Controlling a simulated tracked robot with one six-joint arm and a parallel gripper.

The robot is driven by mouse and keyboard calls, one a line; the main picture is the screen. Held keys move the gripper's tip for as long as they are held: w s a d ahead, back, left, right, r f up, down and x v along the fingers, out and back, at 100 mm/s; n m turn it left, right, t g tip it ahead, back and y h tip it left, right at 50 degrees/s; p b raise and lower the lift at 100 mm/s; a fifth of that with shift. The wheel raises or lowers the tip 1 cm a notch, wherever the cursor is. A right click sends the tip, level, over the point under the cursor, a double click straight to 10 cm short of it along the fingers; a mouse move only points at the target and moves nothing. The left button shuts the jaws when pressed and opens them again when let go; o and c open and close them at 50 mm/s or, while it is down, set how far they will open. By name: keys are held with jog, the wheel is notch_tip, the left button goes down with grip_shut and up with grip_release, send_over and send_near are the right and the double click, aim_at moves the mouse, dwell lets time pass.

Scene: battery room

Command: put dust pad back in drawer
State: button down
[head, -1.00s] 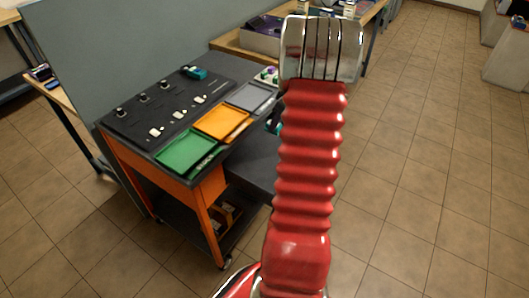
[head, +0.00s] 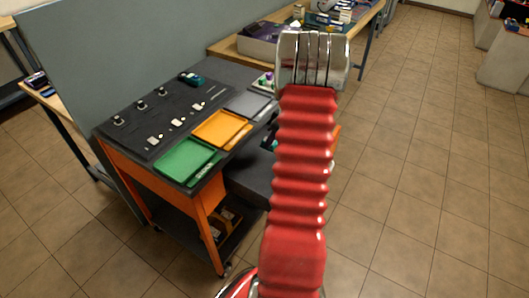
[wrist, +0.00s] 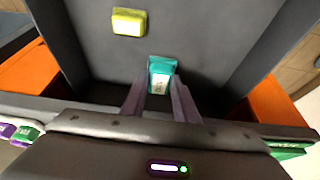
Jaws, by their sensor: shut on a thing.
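A teal pad (wrist: 161,66) with a pale label, seemingly the dust pad, is between the two fingers of my gripper (wrist: 159,85). The gripper is shut on it. In the wrist view the pad is over the dark inside of the open drawer (wrist: 95,62); I cannot tell whether it touches the floor. A yellow block (wrist: 129,21) lies in the drawer, apart from the pad. In the head view my red arm hides the gripper and part of the drawer (head: 247,172), which sticks out from the cart.
The cart top carries a green tray (head: 185,158), an orange tray (head: 221,128) and a grey tray (head: 250,103). A black panel (head: 150,118) with knobs and switches lies behind them. A grey partition (head: 130,50) stands at the back. Open tiled floor lies to the right.

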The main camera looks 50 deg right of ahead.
notch_tip(320, 180, down, 8)
jog(key=shift+r, duration=0.2)
jog(key=shift+w, duration=0.15)
jog(key=w, duration=0.3)
jog(key=shift+w+a, duration=0.1)
jog(key=shift+a, duration=0.05)
jog(key=shift+w+f, duration=0.15)
jog(key=shift+w, duration=0.2)
jog(key=shift+s+f, duration=0.1)
jog(key=shift+f, duration=0.35)
jog(key=c, duration=1.4)
grip_release()
